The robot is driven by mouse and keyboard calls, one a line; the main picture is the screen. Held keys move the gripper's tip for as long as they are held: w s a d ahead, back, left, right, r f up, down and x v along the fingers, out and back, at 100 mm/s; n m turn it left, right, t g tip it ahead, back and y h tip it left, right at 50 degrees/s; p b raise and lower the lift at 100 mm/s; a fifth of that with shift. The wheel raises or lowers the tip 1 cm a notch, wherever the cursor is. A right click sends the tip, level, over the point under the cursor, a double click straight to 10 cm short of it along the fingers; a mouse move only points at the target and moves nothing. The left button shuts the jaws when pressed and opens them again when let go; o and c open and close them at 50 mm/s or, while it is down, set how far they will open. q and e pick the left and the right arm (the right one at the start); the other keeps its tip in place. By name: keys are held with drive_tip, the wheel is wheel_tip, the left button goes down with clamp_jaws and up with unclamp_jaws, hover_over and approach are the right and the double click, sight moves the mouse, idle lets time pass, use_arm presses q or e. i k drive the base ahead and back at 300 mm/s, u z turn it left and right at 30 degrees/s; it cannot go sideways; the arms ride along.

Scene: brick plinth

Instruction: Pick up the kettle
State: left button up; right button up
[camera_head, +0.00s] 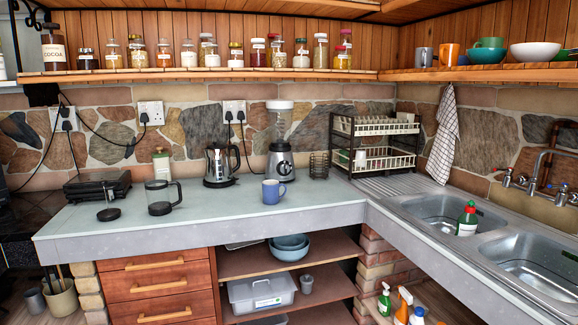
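The kettle (218,165) is black and silver with a dark handle on its right side. It stands upright on the grey worktop (210,215), towards the back near the stone wall. A blender (281,160) is to its right and a glass coffee press (160,198) is to its left and nearer the front. Neither of my grippers shows in the head view, and nothing touches the kettle.
A blue mug (272,192) stands in front of the blender. A dish rack (375,145) and sinks (440,212) are on the right. The front middle worktop is clear. A jar shelf (210,74) runs above.

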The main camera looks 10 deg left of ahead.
sight(218, 169)
drive_tip(key=z, duration=0.25)
drive_tip(key=i, duration=2.7)
drive_tip(key=u, duration=0.75)
